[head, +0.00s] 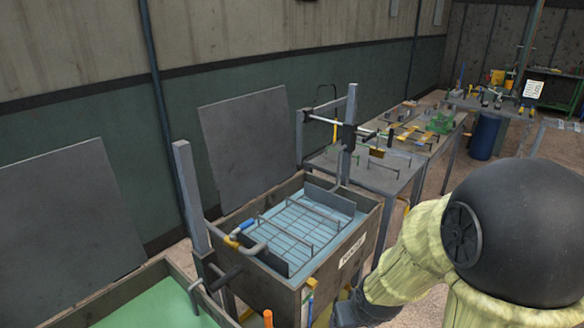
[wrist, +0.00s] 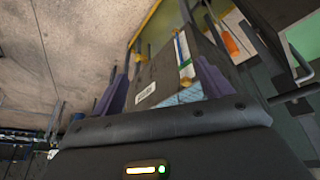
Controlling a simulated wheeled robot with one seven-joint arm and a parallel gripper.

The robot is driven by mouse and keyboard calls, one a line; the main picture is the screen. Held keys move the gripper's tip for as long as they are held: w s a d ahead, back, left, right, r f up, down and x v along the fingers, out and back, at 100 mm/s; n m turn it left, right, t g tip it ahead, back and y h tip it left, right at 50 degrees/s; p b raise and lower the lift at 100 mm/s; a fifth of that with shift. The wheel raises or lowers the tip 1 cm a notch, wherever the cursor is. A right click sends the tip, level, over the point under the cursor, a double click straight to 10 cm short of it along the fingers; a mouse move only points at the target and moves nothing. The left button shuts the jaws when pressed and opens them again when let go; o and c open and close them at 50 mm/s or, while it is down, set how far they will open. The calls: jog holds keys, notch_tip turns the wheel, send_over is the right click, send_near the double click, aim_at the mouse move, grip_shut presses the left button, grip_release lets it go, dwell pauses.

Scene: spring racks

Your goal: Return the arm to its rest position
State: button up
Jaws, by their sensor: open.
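My arm (head: 415,245), in a pale yellow padded cover with a large black round joint, fills the lower right of the head view. It is bent, and its dark lower end runs out of the bottom edge beside the rinse tank. My gripper (wrist: 161,74) shows only in the wrist view, as two purple fingers spread apart. Nothing is held between them. Beyond them is the side of a tank with a white label (wrist: 147,92). The fingers look apart from the tank, though the distance is hard to judge.
The labelled tank (head: 350,268) holds pale blue liquid and a wire rack (head: 290,228). A tank with green liquid (head: 150,310) stands at lower left. Posts and a crossbar rise at the blue tank. Tables (head: 372,172) with parts stand behind, and a blue barrel (head: 484,137) at right.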

jog(key=s+d+r+m+g, duration=0.1)
jog(key=s+r, duration=0.2)
jog(key=s, duration=0.2)
jog(key=shift+s+d+r+m+g, duration=0.15)
jog(key=shift+d+r+m+g, duration=0.1)
jog(key=shift+m+g, duration=0.15)
